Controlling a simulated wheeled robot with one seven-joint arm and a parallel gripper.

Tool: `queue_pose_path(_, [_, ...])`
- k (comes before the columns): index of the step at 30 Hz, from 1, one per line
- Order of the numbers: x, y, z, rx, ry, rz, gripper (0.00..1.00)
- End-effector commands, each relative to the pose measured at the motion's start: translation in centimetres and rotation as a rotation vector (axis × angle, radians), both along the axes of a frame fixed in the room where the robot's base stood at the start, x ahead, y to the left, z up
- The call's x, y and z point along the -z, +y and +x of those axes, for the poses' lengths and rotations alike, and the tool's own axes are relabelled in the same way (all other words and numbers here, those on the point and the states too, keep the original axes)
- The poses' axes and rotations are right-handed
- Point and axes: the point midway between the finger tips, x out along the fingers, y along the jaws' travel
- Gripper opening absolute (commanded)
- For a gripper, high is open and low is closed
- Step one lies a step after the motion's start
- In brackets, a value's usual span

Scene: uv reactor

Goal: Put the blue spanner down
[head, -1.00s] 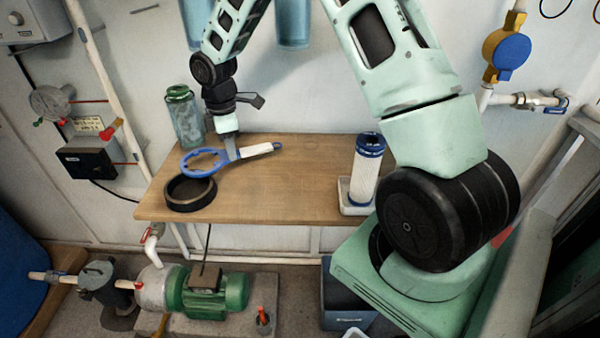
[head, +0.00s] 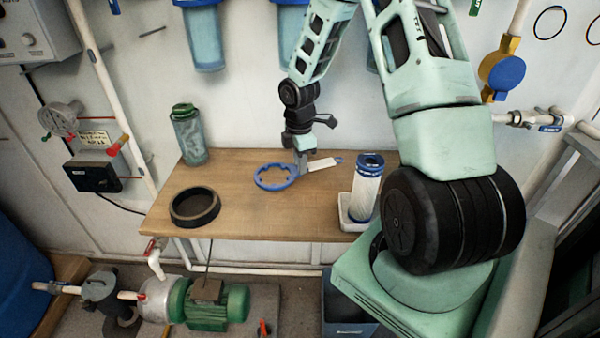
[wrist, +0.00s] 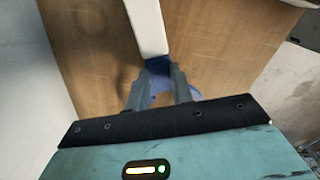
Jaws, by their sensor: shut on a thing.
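The blue spanner (head: 266,180) has a blue ring head and a white handle (head: 322,164). In the head view it is over the middle of the wooden bench top, ring to the left and handle to the right. My gripper (head: 301,172) points down and is shut on the spanner between ring and handle. In the wrist view my gripper (wrist: 160,88) has its fingers on the blue part of the spanner, with the white handle (wrist: 147,25) running away at the top. I cannot tell whether the spanner touches the bench.
The wooden bench (head: 250,215) has free room at front middle. A black ring (head: 195,206) lies at its left, with a green bottle (head: 188,135) behind. A white filter cartridge (head: 367,188) stands in a white tray (head: 350,222) at the right. Blue filter housings (head: 203,40) hang above.

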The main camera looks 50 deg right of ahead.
Motion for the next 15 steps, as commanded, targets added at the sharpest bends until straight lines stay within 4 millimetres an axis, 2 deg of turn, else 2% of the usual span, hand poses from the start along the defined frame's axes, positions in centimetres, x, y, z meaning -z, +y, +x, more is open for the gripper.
queue_pose_path(15, [4.6, 0.0, 0.0, 0.003, 0.000, -0.001, 0.00])
